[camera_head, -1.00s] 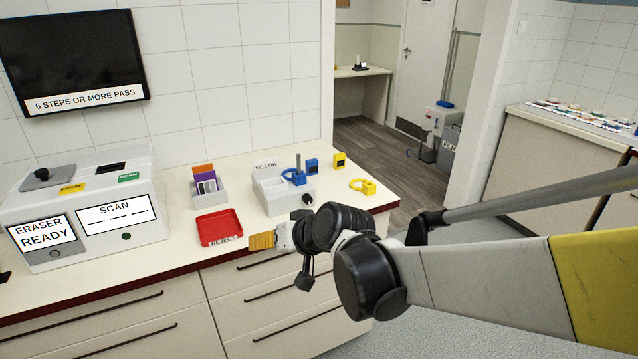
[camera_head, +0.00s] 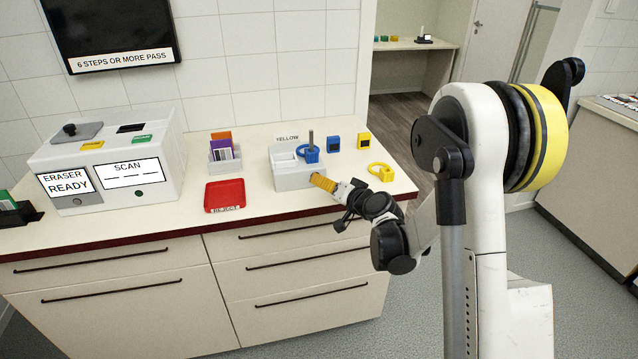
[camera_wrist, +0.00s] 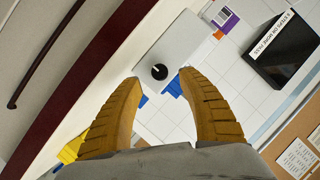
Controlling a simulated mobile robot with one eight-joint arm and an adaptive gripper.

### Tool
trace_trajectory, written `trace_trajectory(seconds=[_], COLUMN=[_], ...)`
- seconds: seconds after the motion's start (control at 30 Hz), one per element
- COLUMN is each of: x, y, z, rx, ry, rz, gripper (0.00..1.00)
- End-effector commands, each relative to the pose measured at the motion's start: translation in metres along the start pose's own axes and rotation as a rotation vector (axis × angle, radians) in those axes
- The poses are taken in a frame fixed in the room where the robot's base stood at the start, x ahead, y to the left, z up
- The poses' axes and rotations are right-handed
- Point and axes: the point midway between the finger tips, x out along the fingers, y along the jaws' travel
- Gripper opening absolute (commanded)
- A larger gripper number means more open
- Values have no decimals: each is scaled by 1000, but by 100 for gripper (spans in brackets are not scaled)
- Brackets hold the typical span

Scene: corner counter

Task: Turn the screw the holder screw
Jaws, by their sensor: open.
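The grey holder (camera_head: 290,181), labelled YELLOW, stands on the counter with a blue ring (camera_head: 308,155) around its upright post. Its screw, a round black knob (camera_wrist: 159,72) with a white mark, shows in the wrist view on the holder's face (camera_wrist: 185,45). In the head view my gripper hides the knob. My gripper (camera_head: 315,179), with ribbed yellow fingers, is at the holder's front right. In the wrist view the fingers are open and empty, one on each side of the knob; I cannot tell whether they touch anything.
A yellow ring (camera_head: 382,173) lies right of the holder, with blue (camera_head: 333,142) and yellow (camera_head: 363,141) blocks behind. A red tray (camera_head: 224,195) and a card rack (camera_head: 224,162) stand left. The eraser machine (camera_head: 110,170) is farther left. Clear counter lies in front.

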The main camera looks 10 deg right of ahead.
Motion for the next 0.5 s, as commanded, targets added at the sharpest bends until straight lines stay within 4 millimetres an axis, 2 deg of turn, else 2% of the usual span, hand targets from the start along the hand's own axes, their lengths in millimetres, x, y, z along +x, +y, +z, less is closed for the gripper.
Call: trace_trajectory(seconds=[0.03, 0.2, 0.33, 0.5], x=[12, 37, 47, 49], y=[2, 1, 1, 0], z=[2, 1, 0, 0], rx=[0, -1, 1, 0], ry=[-1, 0, 0, 0], rz=[-1, 0, 0, 1], gripper=[48, 48, 48, 48])
